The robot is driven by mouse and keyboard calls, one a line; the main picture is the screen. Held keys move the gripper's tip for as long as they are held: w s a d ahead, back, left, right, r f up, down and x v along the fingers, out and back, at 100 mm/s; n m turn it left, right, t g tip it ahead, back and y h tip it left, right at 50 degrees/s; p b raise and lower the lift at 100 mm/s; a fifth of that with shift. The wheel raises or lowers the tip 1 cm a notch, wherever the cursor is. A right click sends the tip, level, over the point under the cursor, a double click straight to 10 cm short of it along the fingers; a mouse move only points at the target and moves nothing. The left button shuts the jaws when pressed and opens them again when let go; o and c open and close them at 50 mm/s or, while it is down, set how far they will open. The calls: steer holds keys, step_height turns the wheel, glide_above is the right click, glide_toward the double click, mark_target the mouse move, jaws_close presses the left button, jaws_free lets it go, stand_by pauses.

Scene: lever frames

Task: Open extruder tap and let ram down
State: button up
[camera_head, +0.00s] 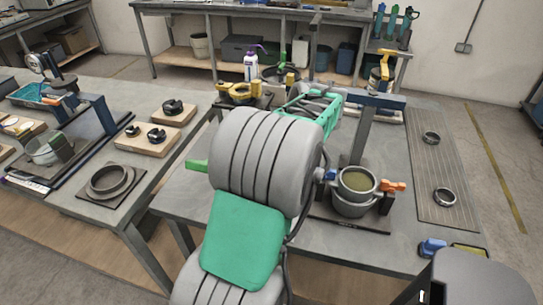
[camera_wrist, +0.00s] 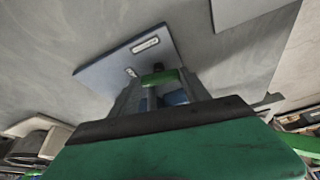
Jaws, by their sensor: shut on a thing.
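The extruder has a blue-grey post and top beam (camera_head: 378,99) at the table's right. Below the beam stands a grey pot (camera_head: 356,204) with an olive filling (camera_head: 357,181). An orange tap handle (camera_head: 393,185) sticks out to the pot's right, and a small blue part shows at its left. My gripper (camera_head: 318,105) is at the left end of the beam, partly hidden by my arm. In the wrist view my gripper (camera_wrist: 162,98) is shut on what looks like the extruder's lever; a blue bit shows between the fingers. The ram is not clearly visible.
A ribbed mat (camera_head: 440,170) with two dark rings lies to the right. A blue item (camera_head: 432,247) is near the front edge. A yellow-handled device (camera_head: 240,93) and a purple-capped bottle (camera_head: 251,67) stand behind. Another table with a similar frame (camera_head: 95,125) is at left.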

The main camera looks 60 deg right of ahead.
steer(key=shift+d+n+y+p, duration=0.15)
steer(key=shift+n+y+p, duration=0.3)
steer(key=shift+n, duration=0.75)
steer(key=o, duration=1.4)
steer(key=shift+r, duration=0.1)
steer(key=p+v, duration=0.1)
steer(key=v, duration=0.6)
steer(key=shift+s+d+r+p, duration=0.1)
steer(key=shift+r+p, duration=0.2)
